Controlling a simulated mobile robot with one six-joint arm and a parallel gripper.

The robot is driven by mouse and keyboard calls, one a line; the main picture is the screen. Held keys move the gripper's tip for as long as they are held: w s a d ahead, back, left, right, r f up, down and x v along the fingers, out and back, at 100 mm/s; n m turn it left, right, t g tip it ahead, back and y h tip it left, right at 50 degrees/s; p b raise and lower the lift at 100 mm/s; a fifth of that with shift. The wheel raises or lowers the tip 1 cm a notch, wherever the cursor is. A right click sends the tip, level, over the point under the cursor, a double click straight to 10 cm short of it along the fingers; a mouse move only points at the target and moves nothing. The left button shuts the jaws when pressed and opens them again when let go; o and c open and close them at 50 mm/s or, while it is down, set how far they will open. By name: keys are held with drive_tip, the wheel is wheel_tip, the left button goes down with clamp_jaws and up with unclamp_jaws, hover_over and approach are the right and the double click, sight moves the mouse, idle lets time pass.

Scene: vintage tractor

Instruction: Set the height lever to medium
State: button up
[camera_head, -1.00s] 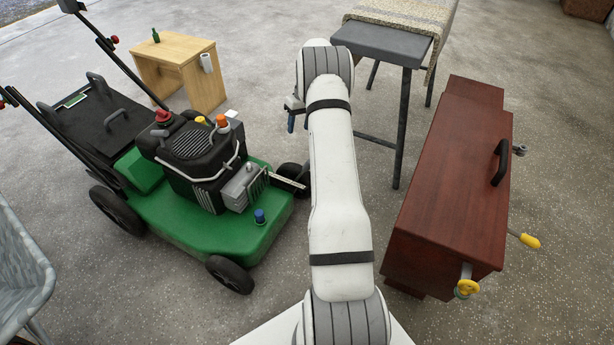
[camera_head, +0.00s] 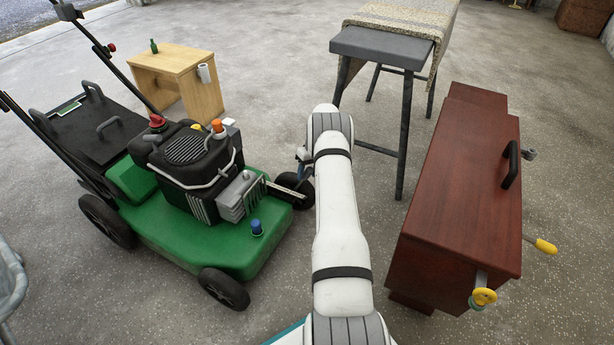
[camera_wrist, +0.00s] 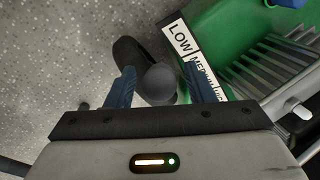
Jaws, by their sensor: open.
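The height lever's dark round knob (camera_wrist: 158,82) shows in the wrist view, between the two blue fingers of my gripper (camera_wrist: 158,68). The fingers are apart, and I cannot tell whether either touches the knob. A white label (camera_wrist: 190,52) beside it on the green mower reads LOW, then MEDIUM, with a further word partly hidden. The knob lies to the left of the label; which mark it lines up with is unclear. In the head view my gripper (camera_head: 302,172) is at the right side of the mower (camera_head: 215,240), by a wheel, partly hidden by my arm.
A dark wheel (camera_wrist: 130,55) lies behind the knob. A grey finned engine part (camera_wrist: 265,70) is close on the right. A red-brown cabinet (camera_head: 460,190) and a grey-topped table (camera_head: 380,48) stand to the right of my arm. Bare floor lies between.

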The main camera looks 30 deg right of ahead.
drive_tip(key=shift+a+f, duration=0.1)
drive_tip(key=shift+f, duration=0.1)
drive_tip(key=shift+c, duration=0.6)
clamp_jaws()
